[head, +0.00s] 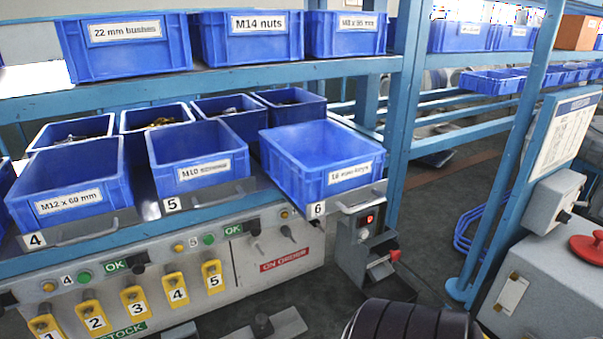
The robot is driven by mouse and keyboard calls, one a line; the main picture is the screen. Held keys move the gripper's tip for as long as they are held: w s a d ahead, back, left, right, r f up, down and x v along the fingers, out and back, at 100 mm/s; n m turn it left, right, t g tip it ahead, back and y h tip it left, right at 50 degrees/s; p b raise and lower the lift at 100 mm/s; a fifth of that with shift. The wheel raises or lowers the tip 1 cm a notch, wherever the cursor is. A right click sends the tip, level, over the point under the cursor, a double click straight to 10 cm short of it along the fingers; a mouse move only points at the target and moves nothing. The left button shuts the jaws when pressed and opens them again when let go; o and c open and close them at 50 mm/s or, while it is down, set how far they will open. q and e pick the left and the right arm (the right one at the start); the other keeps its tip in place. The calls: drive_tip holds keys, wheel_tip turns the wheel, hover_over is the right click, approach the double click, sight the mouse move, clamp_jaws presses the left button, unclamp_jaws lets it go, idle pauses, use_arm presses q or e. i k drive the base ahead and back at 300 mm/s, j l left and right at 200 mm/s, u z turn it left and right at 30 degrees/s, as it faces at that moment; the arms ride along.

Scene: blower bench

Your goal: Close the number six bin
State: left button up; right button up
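The number six bin (322,165) is an empty-looking blue bin on a grey tray with a white "6" tag (317,209) and a front handle (362,203). It stands at the right end of the lower shelf row. It sits further out than its neighbours, its front overhanging the control panel below. The bin marked 5 (199,158) and the bin marked 4 (70,190) stand to its left, farther back in line. Neither gripper is in view.
The panel below has yellow numbered tags (176,288) and knobs. A grey box with a red light (369,219) is below right of the six bin. A blue post (402,120) stands behind it. A dark ribbed cylinder (410,322) is at the bottom edge.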

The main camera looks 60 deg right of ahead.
sight(322, 168)
drive_tip(key=k+z, duration=0.1)
drive_tip(key=z, duration=2)
